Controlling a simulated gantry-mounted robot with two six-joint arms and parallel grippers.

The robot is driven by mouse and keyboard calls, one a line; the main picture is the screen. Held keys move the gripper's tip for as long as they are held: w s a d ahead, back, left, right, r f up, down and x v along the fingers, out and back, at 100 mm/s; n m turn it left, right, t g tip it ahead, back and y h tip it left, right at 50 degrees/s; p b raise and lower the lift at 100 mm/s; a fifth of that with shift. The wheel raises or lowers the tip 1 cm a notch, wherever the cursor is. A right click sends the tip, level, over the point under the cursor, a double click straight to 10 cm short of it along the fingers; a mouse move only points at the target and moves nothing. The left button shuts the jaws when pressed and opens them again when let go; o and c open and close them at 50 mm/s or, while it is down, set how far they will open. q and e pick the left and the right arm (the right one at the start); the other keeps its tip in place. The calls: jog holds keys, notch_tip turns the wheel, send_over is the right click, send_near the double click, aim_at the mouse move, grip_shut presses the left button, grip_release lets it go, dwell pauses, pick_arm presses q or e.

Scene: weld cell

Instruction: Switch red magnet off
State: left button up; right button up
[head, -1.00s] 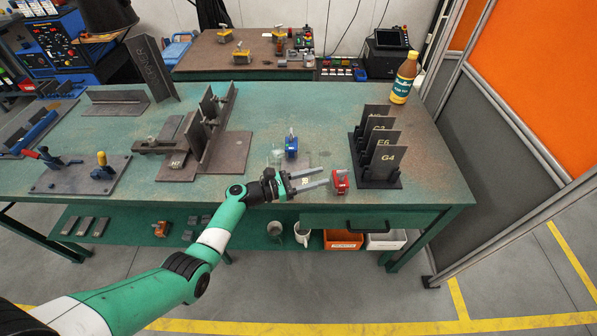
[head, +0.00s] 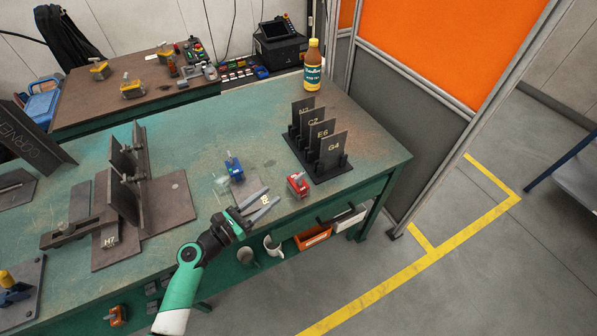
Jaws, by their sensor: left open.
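The red magnet (head: 298,186) sits on the green table near its front edge, left of the plate rack. A small light knob shows on its top; its switch position is too small to tell. My left gripper (head: 273,195) is open and empty, its two long fingers pointing toward the red magnet from the left. A small gap shows between the fingertips and the magnet. My right gripper is out of view.
A blue magnet (head: 235,169) stands behind the left gripper. A rack of dark lettered plates (head: 319,146) stands right of the red magnet, and a bottle (head: 312,68) behind it. Steel angle fixtures (head: 140,195) fill the left. Bins and mugs sit below the front edge.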

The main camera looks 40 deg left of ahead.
aim_at(299, 175)
pick_arm(q)
jog(key=shift+d+f, duration=0.35)
jog(key=shift+d, duration=0.4)
jog(key=shift+w, duration=0.4)
jog(key=shift+w+a+b, duration=0.2)
jog(key=shift+w+a, duration=0.05)
jog(key=shift+w, duration=0.25)
jog(key=shift+w+a+b, duration=0.2)
jog(key=shift+w, duration=0.25)
jog(key=w, duration=0.2)
jog(key=w+b, duration=0.1)
jog(key=w, duration=0.2)
jog(key=w+b, duration=0.1)
jog(key=w, duration=0.2)
jog(key=shift+w+d, duration=0.25)
jog(key=shift+d, duration=0.05)
jog(key=shift+w+r+b, duration=0.1)
jog(key=shift+w+b, duration=0.2)
jog(key=shift+w, duration=0.15)
grip_shut()
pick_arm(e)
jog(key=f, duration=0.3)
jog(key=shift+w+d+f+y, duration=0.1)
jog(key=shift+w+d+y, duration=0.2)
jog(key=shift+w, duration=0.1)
